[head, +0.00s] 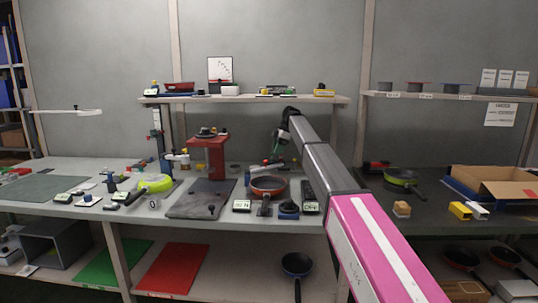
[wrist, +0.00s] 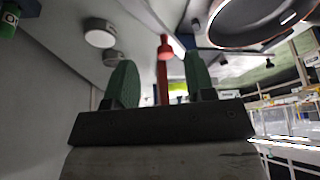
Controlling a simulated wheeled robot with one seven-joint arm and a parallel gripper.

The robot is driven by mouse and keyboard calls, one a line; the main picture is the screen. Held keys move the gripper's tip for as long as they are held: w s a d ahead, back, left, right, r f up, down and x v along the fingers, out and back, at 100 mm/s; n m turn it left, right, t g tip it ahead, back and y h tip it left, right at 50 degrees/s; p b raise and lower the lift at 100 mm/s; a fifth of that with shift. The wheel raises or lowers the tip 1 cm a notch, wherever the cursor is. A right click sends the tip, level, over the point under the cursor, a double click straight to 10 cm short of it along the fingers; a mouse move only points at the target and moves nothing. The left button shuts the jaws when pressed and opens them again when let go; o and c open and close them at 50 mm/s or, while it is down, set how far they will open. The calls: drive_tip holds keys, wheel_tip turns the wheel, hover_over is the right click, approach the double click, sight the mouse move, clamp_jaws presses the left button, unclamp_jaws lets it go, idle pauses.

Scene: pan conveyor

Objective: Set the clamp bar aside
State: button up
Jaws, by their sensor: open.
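My gripper (wrist: 160,80) is open in the wrist view, with its two green fingers apart. A red knobbed piece (wrist: 163,65) shows between the fingers; I cannot tell whether it is part of the clamp bar or whether it lies beyond the fingertips. The pan's round rim also shows at upper right in the wrist view (wrist: 222,38). I cannot clearly pick out the clamp bar.
A red press (head: 208,158) stands behind a dark plate (head: 200,200) on the bench. A green pan (head: 152,186) lies to the left. Another green pan (head: 403,180) and an open cardboard box (head: 490,187) are to the right. A loaded shelf (head: 243,99) runs above.

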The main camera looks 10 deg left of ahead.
drive_tip(key=w+d, duration=0.3)
drive_tip(key=d, duration=0.4)
drive_tip(key=shift+d, duration=0.4)
